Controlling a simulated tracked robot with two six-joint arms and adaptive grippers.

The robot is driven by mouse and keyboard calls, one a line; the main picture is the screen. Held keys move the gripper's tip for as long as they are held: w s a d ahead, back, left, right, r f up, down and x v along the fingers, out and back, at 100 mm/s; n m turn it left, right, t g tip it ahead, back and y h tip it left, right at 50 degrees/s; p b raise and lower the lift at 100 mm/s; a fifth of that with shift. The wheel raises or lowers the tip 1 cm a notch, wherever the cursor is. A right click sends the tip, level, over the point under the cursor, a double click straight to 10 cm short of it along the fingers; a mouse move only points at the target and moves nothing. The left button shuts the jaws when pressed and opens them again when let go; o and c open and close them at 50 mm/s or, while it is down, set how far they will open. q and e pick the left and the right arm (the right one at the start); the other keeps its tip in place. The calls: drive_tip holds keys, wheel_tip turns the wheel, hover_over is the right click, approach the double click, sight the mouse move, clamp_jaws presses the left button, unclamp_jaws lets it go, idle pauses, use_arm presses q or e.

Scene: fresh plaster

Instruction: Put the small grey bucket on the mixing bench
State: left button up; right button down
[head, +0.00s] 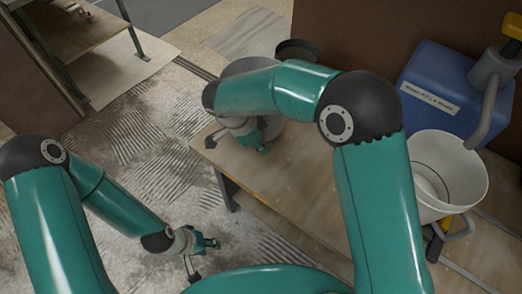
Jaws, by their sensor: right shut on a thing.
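A round grey bucket (250,65) is at the far left end of the wooden bench (300,195), largely hidden behind my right forearm. Its pale upper part shows above the arm and some of its side shows below. My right gripper (240,138) is at the near side of this bucket and appears shut on it. Whether the bucket's base touches the bench is hidden. My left gripper (203,260) is low over the floor, left of the bench. Its fingers are apart with nothing between them.
A larger whitish bucket (454,165) stands at the right under a grey mixer arm, beside a blue labelled machine (440,85). A dark round container (298,49) is behind the grey bucket. A shelf (75,25) stands upper left. The front of the bench is bare.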

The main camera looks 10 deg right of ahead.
wheel_tip(320, 180, down, 4)
drive_tip(key=shift+r, duration=0.15)
drive_tip(key=c, duration=1.1)
unclamp_jaws()
drive_tip(key=shift+c, duration=0.2)
drive_tip(key=v, duration=1.2)
